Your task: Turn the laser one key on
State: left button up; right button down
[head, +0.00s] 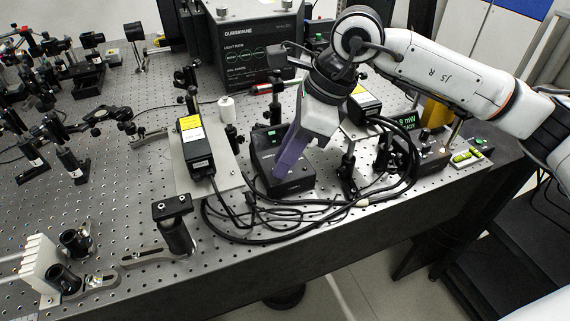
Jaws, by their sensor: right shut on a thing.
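A small black controller box (297,186) sits on the perforated bench near its front edge, with a tiny red light on its front. My right gripper (280,173) reaches down onto this box from the upper right. Its purple fingers are shut at the box's front face and hide part of it. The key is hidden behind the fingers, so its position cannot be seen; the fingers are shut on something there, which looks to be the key. A black laser head with a yellow label (193,137) stands on a plate left of the box. My left gripper is not in view.
Black cables (262,228) loop in front of the box. Another unit with a lit green display (407,122) stands to the right. A large dark spectrometer (255,45) stands behind. Optics posts crowd the left, and a clamped post (176,228) stands at the front.

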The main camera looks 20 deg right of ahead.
jog(key=m+b, duration=0.1)
jog(key=m+t+b, duration=0.1)
jog(key=m, duration=0.1)
jog(key=shift+s+a+f+h+b, duration=0.1)
jog(key=shift+f+h+b, duration=0.1)
jog(key=shift+h+b, duration=0.1)
jog(key=m+b, duration=0.2)
jog(key=m+t+h+b, duration=0.1)
jog(key=m, duration=0.1)
jog(key=shift+s+a+r+b, duration=0.1)
jog(key=shift+s+a+b, duration=0.05)
jog(key=shift+b, duration=0.2)
jog(key=shift+a+m+h+b, duration=0.1)
jog(key=shift+m+h+b, duration=0.5)
jog(key=shift+m, duration=0.5)
jog(key=shift+m+t+b, duration=0.3)
jog(key=shift+m+b, duration=0.25)
jog(key=shift+m, duration=0.25)
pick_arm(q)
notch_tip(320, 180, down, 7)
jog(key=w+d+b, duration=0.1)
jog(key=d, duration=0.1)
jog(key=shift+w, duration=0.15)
pick_arm(e)
jog(key=shift+s+a+r+m+h, duration=0.15)
jog(key=shift+m+h, duration=0.45)
jog(key=shift+m, duration=0.4)
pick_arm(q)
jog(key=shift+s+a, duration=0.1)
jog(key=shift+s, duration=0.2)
